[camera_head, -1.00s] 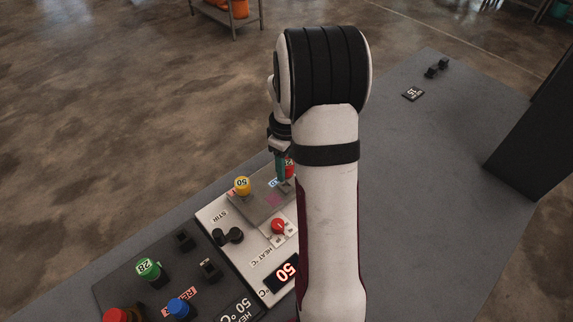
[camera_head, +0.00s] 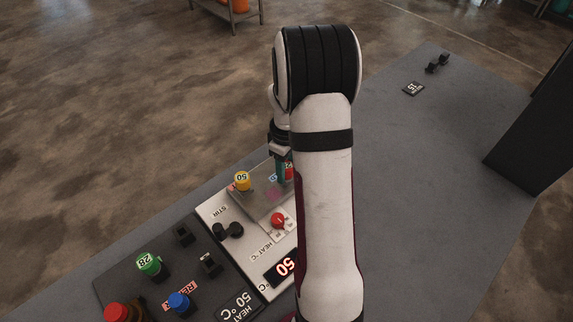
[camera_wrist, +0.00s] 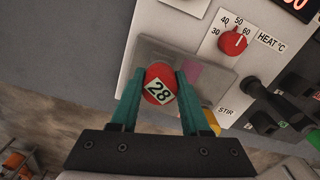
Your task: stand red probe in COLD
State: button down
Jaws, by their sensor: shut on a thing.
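The red-topped probe (camera_wrist: 160,84), labelled 28, is between the teal fingers of my gripper (camera_wrist: 156,97) in the wrist view. My gripper is shut on it. In the head view, my gripper (camera_head: 281,176) is low over the far part of the grey plate (camera_head: 243,197), and a little of the red top (camera_head: 289,173) shows beside the fingers. A small blue marking by the fingers is too small to read, so I cannot make out COLD. The probe's lower end is hidden, so I cannot tell whether it touches the plate.
A yellow-topped piece (camera_head: 242,180) labelled 50 stands at the plate's left edge, close to my gripper. A red dial (camera_head: 278,220) and black STIR knob (camera_head: 230,231) are on the white panel. Green (camera_head: 149,264), blue (camera_head: 179,304) and red (camera_head: 117,312) tops stand nearer.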

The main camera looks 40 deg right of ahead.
jog(key=shift+f, duration=0.35)
jog(key=shift+c, duration=1.5)
grip_release()
jog(key=shift+r, duration=2.55)
